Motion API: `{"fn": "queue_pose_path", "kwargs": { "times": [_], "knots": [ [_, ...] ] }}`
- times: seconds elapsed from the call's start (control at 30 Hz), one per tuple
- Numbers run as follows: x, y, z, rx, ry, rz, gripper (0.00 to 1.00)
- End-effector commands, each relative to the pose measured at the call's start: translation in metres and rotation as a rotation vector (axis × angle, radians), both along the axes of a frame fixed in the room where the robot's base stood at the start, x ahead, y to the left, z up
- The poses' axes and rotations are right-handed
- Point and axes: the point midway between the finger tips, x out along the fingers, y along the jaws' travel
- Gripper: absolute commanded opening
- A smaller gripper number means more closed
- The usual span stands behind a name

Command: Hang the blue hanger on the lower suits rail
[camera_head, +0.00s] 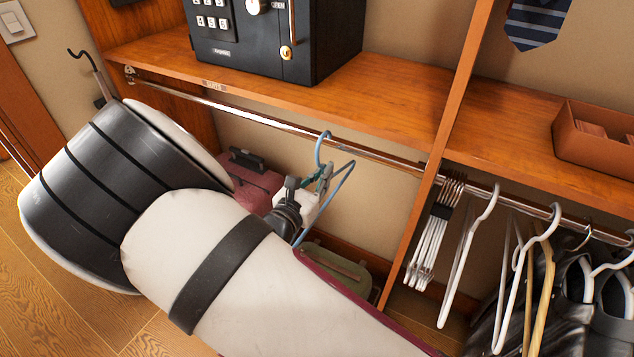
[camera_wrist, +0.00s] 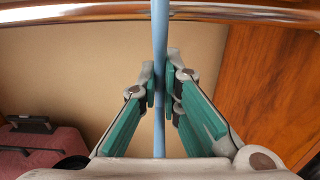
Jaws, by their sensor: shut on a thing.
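The blue hanger (camera_head: 339,184) is at the left section's metal rail (camera_head: 270,121), below the shelf. Its hook (camera_head: 322,148) is up at the rail in the head view; whether it bears on the rail I cannot tell. My gripper (camera_head: 323,178) is shut on the hanger just below the hook. In the wrist view, my gripper (camera_wrist: 161,86) has its green-padded fingers on both sides of the blue hanger (camera_wrist: 159,45), which runs upright across the rail (camera_wrist: 230,13). My arm hides much of the hanger's lower part.
A black safe (camera_head: 275,40) stands on the shelf above. A wooden divider (camera_head: 437,150) separates the right section, where white hangers (camera_head: 470,250) and dark garments hang. A dusty red case (camera_head: 250,180) and a green bag (camera_head: 335,268) sit below the rail. The left rail is otherwise bare.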

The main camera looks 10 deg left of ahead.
Motion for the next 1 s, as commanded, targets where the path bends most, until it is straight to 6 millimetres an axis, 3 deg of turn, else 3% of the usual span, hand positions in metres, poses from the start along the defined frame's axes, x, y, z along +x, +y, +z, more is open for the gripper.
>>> {"fn": "queue_pose_path", "kwargs": {
  "times": [0.6,1.0],
  "knots": [
    [0.053,-0.020,-0.002,0.001,-0.001,-0.002,0.00],
    [0.053,-0.019,-0.028,0.000,0.000,-0.001,0.00]
  ]
}}
